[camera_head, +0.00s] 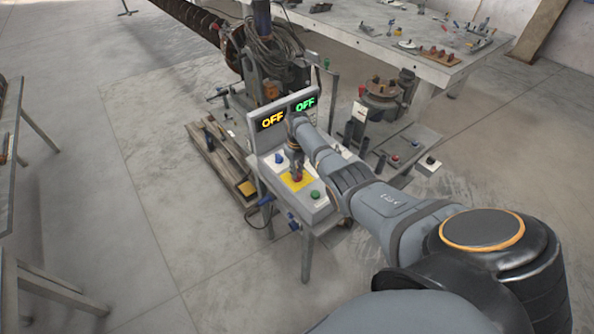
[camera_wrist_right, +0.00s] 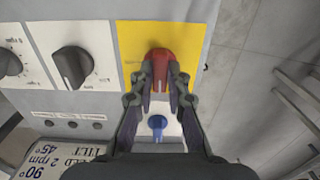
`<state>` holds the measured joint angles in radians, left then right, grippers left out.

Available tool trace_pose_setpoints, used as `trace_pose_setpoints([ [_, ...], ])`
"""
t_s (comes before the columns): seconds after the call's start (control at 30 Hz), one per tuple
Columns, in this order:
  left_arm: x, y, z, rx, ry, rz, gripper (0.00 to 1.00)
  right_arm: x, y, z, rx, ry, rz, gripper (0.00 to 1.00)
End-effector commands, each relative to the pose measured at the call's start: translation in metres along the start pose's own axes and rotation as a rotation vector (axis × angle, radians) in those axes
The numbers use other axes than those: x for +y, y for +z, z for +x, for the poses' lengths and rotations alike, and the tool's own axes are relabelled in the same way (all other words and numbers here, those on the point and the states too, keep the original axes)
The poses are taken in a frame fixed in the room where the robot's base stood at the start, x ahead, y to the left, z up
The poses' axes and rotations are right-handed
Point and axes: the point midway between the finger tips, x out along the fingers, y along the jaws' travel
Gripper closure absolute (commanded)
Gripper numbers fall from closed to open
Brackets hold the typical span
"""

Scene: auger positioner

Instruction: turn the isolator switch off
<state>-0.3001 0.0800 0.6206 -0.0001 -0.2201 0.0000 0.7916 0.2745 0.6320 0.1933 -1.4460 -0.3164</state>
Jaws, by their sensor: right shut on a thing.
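The isolator switch is a red knob (camera_wrist_right: 160,66) on a yellow plate (camera_wrist_right: 188,42) of the grey control box. In the head view the red knob (camera_head: 297,176) and yellow plate (camera_head: 300,186) show at the front of the sloped panel. My right gripper (camera_wrist_right: 160,84) is shut on the red knob, with one finger on each side of it. In the head view my right gripper (camera_head: 296,166) comes down onto the knob from above. The fingers hide part of the knob, and I cannot read its position marks. My left gripper is not in view.
A display (camera_head: 285,117) behind the panel reads OFF in orange and OFF in green. A green button (camera_head: 315,194) and a blue knob (camera_head: 279,158) sit near the switch. Black dials (camera_wrist_right: 72,66) lie alongside.

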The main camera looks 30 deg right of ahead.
Motion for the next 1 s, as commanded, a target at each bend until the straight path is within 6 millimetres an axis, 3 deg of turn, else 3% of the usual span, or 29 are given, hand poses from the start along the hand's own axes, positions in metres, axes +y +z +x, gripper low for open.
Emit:
trace_pose_setpoints([
  [0.17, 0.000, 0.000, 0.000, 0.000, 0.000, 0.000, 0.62, 0.001, -0.002, -0.003, 0.007, 0.003, -0.001, 1.00],
  [0.2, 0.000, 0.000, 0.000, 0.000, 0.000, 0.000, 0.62, 0.001, -0.002, -0.003, 0.007, 0.003, -0.001, 0.84],
  [0.37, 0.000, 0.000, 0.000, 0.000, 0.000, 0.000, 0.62, 0.001, -0.002, -0.002, 0.005, 0.002, 0.000, 0.62],
  [0.77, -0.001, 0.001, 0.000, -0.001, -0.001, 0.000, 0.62, 0.001, -0.001, -0.010, 0.005, 0.002, 0.001, 0.62],
  [1.0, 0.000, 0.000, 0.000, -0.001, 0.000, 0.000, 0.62, 0.001, -0.002, -0.064, 0.007, 0.003, 0.000, 0.62],
])
